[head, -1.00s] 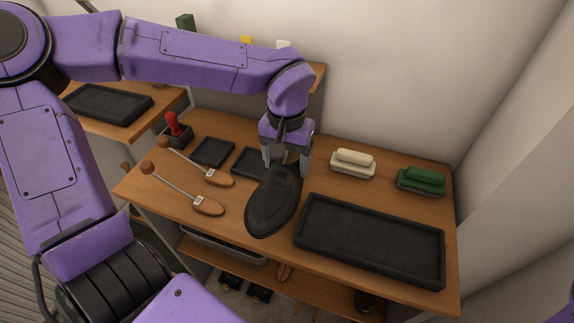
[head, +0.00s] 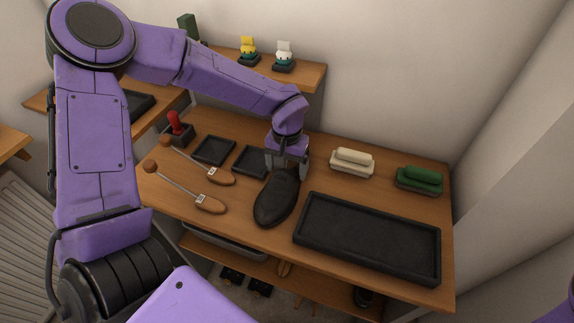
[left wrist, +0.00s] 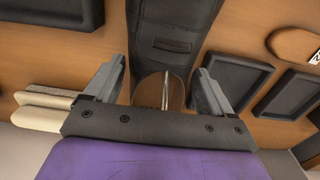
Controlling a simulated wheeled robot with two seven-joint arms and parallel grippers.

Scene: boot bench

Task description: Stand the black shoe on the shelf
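The black shoe (head: 276,198) is over the middle of the bench, toe toward the front edge; I cannot tell if its sole touches the top. My left gripper (head: 287,170) is at its heel. A wooden wall shelf (head: 308,76) is behind my arm; a lower shelf (head: 320,287) runs under the bench. My right gripper is out of view.
The bench (head: 318,180) bears a large black tray (head: 368,238), two small trays, two wooden shoe trees, a cream brush (head: 352,161) and a green brush (head: 419,180). Yellow and white-topped items stand on the wall shelf. A grey bin is below the bench.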

